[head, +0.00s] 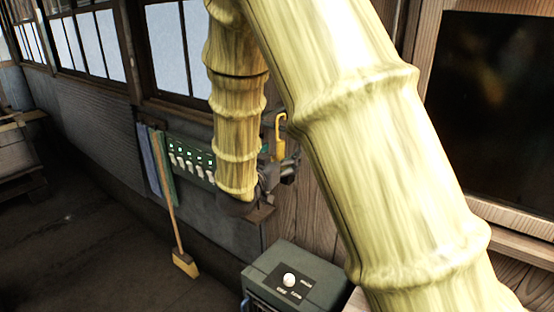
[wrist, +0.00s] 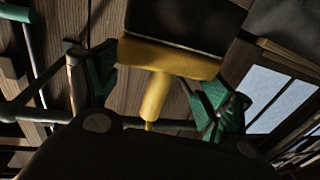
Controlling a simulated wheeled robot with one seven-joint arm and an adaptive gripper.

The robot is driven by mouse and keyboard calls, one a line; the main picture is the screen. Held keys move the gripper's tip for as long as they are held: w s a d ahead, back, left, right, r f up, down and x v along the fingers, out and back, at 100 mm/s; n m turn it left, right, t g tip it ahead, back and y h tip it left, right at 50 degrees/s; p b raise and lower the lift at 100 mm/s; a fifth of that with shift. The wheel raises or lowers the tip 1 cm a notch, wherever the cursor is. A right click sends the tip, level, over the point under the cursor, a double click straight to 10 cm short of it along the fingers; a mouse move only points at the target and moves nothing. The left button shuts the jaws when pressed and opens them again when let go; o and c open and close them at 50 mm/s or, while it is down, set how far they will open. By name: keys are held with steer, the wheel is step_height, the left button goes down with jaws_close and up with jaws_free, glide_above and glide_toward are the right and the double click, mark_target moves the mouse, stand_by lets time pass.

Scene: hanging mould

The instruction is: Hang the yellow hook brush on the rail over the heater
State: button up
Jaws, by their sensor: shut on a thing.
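The yellow hook brush shows its curved hook (head: 280,128) upright above my gripper (head: 284,165) in the head view. In the wrist view its yellow head (wrist: 168,57) and dark bristles lie between and beyond the two teal-padded fingers of my gripper (wrist: 158,88). My gripper is shut on the brush, though the exact contact is hard to see. A grey-green box with a white knob (head: 292,262), which looks like the heater, stands low in front. A pale bar (wrist: 38,65) at the wrist view's left may be the rail; I cannot tell.
A switch panel with green lights (head: 190,158) is on the wall behind my arm. Hanging cloths (head: 153,160) and a leaning broom (head: 184,263) are to its left. A dark framed screen or window (head: 492,105) is at right. The floor at left is largely clear.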

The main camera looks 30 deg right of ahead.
steer(key=shift+x, duration=0.85)
steer(key=shift+s+f+b, duration=0.15)
steer(key=shift+f+b, duration=0.7)
steer(key=shift+f, duration=0.45)
steer(key=o, duration=1)
steer(key=shift+o, duration=0.2)
